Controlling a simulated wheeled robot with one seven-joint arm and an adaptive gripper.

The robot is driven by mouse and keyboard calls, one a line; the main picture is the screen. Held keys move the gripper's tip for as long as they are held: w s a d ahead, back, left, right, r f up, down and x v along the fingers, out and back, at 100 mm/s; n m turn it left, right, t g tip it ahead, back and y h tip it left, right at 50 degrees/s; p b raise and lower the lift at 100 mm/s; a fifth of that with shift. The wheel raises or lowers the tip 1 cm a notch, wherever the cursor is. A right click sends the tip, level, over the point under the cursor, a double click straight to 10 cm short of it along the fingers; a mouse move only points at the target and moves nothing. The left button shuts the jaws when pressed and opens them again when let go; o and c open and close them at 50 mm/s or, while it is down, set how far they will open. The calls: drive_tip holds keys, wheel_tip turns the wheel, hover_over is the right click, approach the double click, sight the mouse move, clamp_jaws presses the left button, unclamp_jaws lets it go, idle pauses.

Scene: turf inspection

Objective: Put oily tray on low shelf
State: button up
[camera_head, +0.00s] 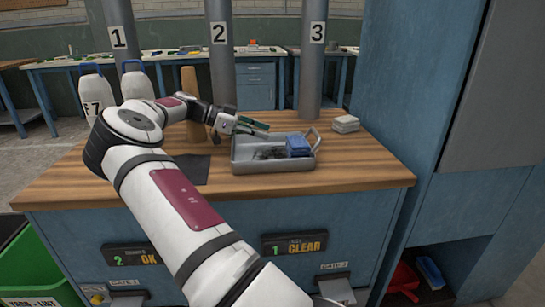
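A grey metal tray (275,167) with a raised handle at its right end sits on the wooden bench top. A blue block and dark, unclear bits lie in it. I cannot make out oil on it. My gripper (262,128) is above and beside the tray's back left corner. Its fingers point right, and I cannot tell whether they touch the rim or how far apart they are. A low open shelf (448,293) in the blue cabinet at the lower right holds a red object (403,280) and a blue object (430,272).
Grey posts numbered 1 (118,38), 2 (219,33) and 3 (317,32) rise behind the tray. White bottles (97,92) and a brown cylinder (190,80) stand left. A white stack (345,124) lies right. The bench's right front is clear; the tall cabinet (405,70) borders it.

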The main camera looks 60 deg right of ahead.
drive_tip(key=shift+x, duration=0.9)
clamp_jaws()
drive_tip(key=shift+r, duration=0.1)
